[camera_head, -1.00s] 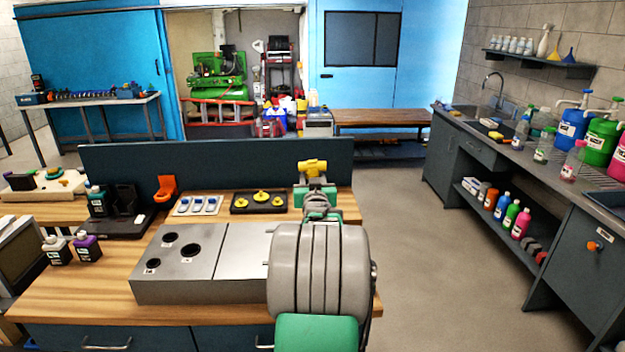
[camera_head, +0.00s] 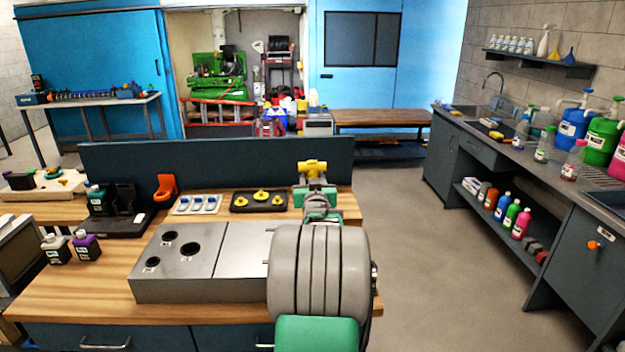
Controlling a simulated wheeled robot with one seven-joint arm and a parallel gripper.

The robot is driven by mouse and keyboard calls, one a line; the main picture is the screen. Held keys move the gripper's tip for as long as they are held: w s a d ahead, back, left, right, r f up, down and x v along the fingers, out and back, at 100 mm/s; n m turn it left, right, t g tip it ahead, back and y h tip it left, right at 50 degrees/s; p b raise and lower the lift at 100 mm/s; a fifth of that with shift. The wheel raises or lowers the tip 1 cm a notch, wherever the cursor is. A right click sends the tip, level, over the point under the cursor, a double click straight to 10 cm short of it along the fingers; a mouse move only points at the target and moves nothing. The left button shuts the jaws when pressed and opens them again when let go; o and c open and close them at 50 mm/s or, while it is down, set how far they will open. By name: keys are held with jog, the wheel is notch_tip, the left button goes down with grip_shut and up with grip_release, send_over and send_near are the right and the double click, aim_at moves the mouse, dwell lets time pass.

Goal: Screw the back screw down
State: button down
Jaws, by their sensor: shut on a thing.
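My gripper (camera_head: 314,185) is at the far end of my arm, over the right back part of the wooden bench. A yellow piece (camera_head: 312,167) with a wide top shows at its end, just in front of the dark back panel. My gripper is shut on it as far as I can see; the fingertips are small and partly hidden by my wrist. I cannot make out a screw thread or its seat. I cannot tell which part is the back screw.
A metal box (camera_head: 163,289) with round holes stands in front on the bench (camera_head: 60,300). A light tray (camera_head: 182,211), an orange holder (camera_head: 166,188) and dark bottles (camera_head: 87,246) are to the left. The dark panel (camera_head: 220,160) closes the back. Open floor lies right.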

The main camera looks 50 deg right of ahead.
jog(key=shift+f+b, duration=0.25)
jog(key=shift+b, duration=0.2)
dwell(0.4)
jog(key=shift+r+b, duration=0.1)
jog(key=shift+b, duration=0.3)
dwell(0.4)
jog(key=shift+f+b, duration=0.2)
jog(key=shift+b, duration=1.6)
dwell(1.5)
jog(key=shift+r, duration=0.1)
